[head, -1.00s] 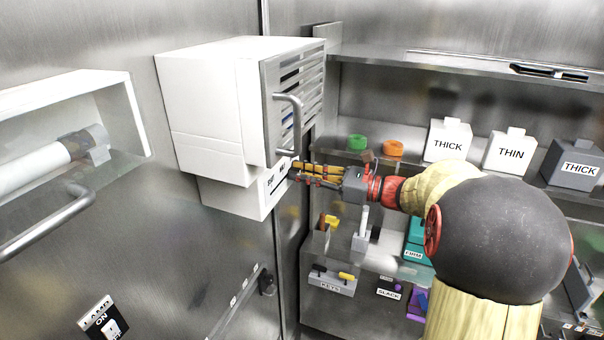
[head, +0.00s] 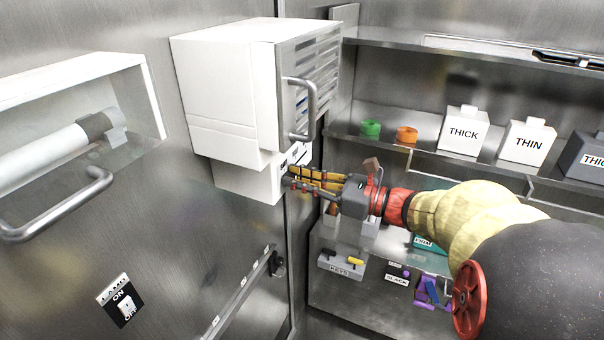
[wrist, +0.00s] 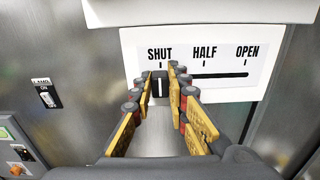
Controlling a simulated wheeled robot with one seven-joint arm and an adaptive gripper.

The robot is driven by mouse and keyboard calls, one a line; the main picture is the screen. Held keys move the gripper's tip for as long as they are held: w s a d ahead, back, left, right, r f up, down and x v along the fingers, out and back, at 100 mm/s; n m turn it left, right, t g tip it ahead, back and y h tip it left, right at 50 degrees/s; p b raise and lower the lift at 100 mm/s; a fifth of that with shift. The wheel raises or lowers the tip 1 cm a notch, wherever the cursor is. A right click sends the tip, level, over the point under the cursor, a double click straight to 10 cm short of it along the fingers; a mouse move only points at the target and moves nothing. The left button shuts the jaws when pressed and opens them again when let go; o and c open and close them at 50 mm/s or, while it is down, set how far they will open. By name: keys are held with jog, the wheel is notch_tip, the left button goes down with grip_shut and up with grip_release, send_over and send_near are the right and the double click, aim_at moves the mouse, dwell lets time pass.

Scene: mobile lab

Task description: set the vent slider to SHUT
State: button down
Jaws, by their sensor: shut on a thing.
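The vent slider panel (wrist: 262,55) is white, with a dark slot and the marks SHUT, HALF and OPEN from left to right in the wrist view. Its black knob (wrist: 160,86) stands at the left end of the slot, below the SHUT mark. My gripper (wrist: 160,78) has its yellow fingers on either side of the knob and is shut on it. In the head view my gripper (head: 288,178) reaches the front of the white box's lower part (head: 240,180); the knob is hidden there by the fingers.
A louvred door with a bar handle (head: 312,108) hangs just above my gripper. A lamp switch (head: 124,304) and a rail (head: 245,290) are on the wall to the left. Shelves with THICK (head: 463,131) and THIN (head: 527,141) blocks stand to the right.

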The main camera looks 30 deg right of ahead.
jog(key=shift+a, duration=0.1)
jog(key=c, duration=1.7)
grip_release()
jog(key=shift+s, duration=0.1)
jog(key=v, duration=1.2)
